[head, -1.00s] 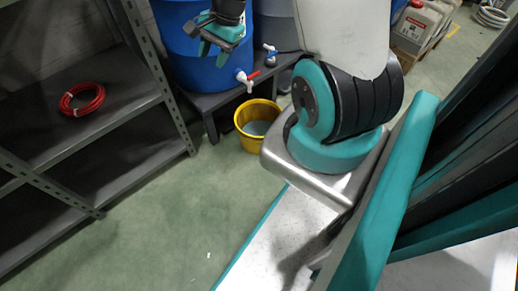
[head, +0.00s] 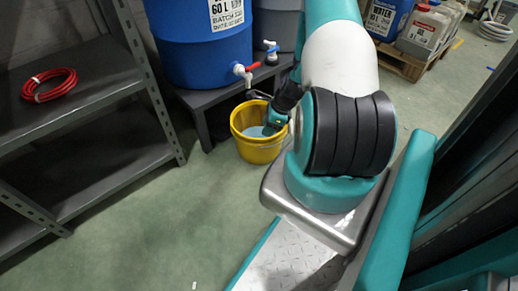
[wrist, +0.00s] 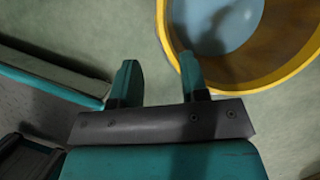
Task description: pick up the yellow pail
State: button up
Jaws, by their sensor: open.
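The yellow pail (head: 258,152) stands upright on the floor below the tap of a blue drum, with pale blue liquid inside. In the wrist view the pail (wrist: 255,88) fills the upper right, with its near rim and part of its inside showing. My gripper (wrist: 160,78) is open and empty. Its right finger overlaps the pail's rim in the picture, and its left finger is over bare floor outside the pail. In the head view my wrist is at the pail's right side, and the fingertips are hard to make out. I cannot tell if they touch the rim.
The blue drum (head: 200,45) with a red-handled tap (head: 246,70) stands on a dark low stand (head: 203,97) behind the pail. Metal shelving (head: 90,100) with a red hose coil (head: 48,85) is on the left. The floor (head: 150,220) in front is clear.

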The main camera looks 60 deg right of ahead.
aim_at(257, 148)
jog(key=b+x, duration=0.2)
jog(key=x, duration=0.1)
jog(key=b+x, duration=0.2)
jog(key=x, duration=0.1)
jog(key=b+x, duration=0.2)
jog(key=x, duration=0.1)
jog(key=shift+w+d+f, duration=0.1)
jog(key=shift+w+d, duration=0.15)
jog(key=shift+w, duration=0.15)
grip_shut()
dwell(0.9)
